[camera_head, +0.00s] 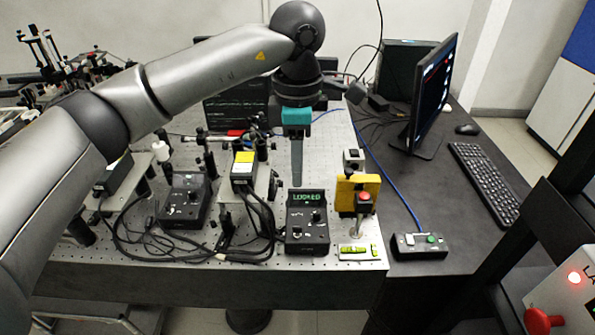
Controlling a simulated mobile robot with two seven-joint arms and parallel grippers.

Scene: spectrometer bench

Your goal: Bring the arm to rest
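My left arm comes in from the left and reaches over the optical bench (335,275). Its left gripper (297,182) points straight down below a teal block. Its fingers show edge-on as one dark bar, so I cannot see any gap between them. The fingertips appear just above the black controller box (307,222) with a green "LOCKED" display; I cannot tell how far above. I see nothing held in the gripper. My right gripper is out of view.
A second black controller (183,200), a yellow-topped unit (243,170) and a yellow box with a red button (364,197) stand nearby. A monitor (433,95), keyboard (484,183) and small switch box (420,246) are on the dark desk at right. Cables run between devices.

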